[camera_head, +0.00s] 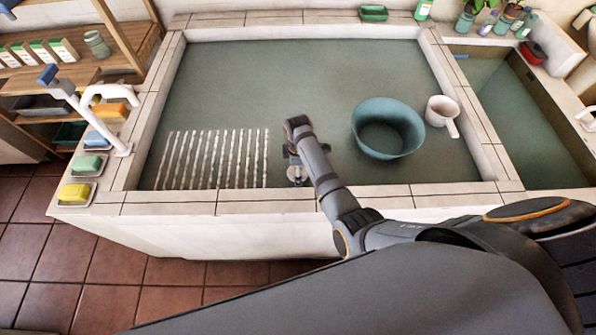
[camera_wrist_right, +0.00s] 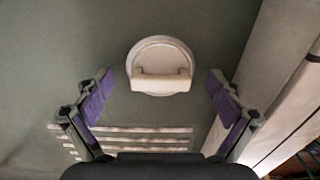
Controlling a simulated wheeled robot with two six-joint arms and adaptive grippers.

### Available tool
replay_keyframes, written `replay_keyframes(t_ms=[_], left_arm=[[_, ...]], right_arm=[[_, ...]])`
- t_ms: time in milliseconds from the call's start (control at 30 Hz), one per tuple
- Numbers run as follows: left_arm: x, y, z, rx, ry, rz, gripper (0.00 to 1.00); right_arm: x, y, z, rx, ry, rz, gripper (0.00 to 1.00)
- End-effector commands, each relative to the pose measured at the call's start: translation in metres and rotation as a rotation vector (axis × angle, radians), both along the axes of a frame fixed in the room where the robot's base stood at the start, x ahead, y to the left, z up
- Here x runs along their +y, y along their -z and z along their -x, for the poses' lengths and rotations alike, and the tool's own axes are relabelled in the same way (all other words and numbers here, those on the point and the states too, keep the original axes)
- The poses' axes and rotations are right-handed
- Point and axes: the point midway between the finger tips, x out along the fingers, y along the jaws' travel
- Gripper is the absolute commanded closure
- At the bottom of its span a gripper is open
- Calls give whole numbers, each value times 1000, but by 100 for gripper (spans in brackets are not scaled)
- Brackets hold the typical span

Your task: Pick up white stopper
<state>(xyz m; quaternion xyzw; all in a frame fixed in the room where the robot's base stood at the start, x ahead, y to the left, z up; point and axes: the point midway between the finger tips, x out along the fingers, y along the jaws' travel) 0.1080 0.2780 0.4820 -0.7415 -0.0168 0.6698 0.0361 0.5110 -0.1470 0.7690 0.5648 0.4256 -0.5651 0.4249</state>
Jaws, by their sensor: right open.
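The white stopper (camera_wrist_right: 160,62) is a round disc with a raised bar handle. In the right wrist view it lies on the grey-green basin floor, ahead of my right gripper (camera_wrist_right: 159,82). The purple-padded fingers are spread wide on either side of the handle, with nothing between them touching it. In the head view my right gripper (camera_head: 293,158) points down inside the basin near its front wall, and the stopper (camera_head: 297,175) shows partly below it. My left gripper is not in view.
The ribbed white drainer strips (camera_head: 213,160) lie left of the gripper. The basin's front rim (camera_head: 262,201) is close by. Soap dishes (camera_head: 77,193) line the left rim.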

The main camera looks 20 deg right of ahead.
Motion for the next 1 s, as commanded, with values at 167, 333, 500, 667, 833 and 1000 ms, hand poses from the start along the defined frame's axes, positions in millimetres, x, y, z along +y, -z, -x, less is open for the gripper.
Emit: replay_keyframes(t_ms=[167, 333, 500, 667, 833, 1000], left_arm=[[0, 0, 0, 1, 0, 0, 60], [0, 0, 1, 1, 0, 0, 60], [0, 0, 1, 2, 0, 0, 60], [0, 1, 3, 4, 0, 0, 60], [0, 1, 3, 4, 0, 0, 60], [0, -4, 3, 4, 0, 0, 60]], right_arm=[[0, 0, 0, 0, 0, 0, 17], [0, 0, 0, 0, 0, 0, 40], [0, 0, 0, 0, 0, 0, 63], [0, 1, 1, 2, 0, 0, 76], [0, 2, 2, 4, 0, 1, 76], [0, -2, 2, 6, 0, 0, 76]])
